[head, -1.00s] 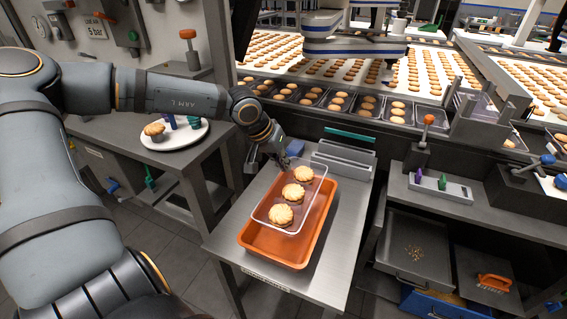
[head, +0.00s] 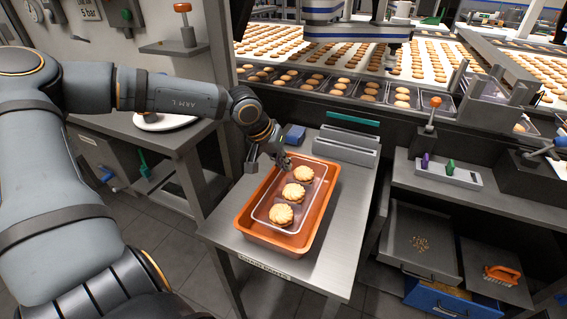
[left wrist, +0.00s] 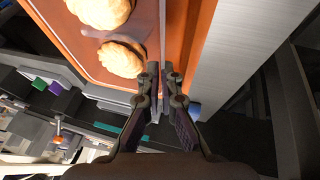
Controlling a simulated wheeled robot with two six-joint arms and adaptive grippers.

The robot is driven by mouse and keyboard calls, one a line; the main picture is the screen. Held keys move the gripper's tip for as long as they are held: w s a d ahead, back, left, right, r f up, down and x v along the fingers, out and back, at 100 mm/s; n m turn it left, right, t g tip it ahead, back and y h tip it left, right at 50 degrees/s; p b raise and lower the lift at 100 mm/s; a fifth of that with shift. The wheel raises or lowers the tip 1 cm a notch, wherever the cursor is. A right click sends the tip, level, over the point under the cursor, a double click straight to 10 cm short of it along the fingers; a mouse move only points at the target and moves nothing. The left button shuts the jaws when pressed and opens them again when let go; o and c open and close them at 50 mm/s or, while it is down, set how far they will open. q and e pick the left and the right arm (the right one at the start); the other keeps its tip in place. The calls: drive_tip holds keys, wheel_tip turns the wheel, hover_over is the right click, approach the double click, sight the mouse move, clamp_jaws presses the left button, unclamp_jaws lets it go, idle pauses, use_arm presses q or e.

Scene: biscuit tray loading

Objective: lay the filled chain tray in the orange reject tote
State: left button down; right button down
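The clear tray (head: 263,210) holds a row of three round biscuits (head: 293,191). In the head view it sits within the rim of the orange tote (head: 268,244) on the steel table; whether its base touches the tote floor is hard to tell. My left gripper (head: 284,163) is at the tray's far end. In the left wrist view, my left gripper's fingertips (left wrist: 162,72) are close together on either side of the tray's clear wall, with the orange tote (left wrist: 188,45) beside it. Two biscuits (left wrist: 121,59) show there. My right gripper is in neither view.
The steel table (head: 345,220) is bare to the tote's right. The conveyor with biscuits (head: 360,65) runs behind.

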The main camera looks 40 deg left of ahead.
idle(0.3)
use_arm(q)
drive_tip(key=c, duration=1.4)
unclamp_jaws()
drive_tip(key=shift+c, duration=0.2)
drive_tip(key=shift+r, duration=0.1)
wheel_tip(320, 180, up, 10)
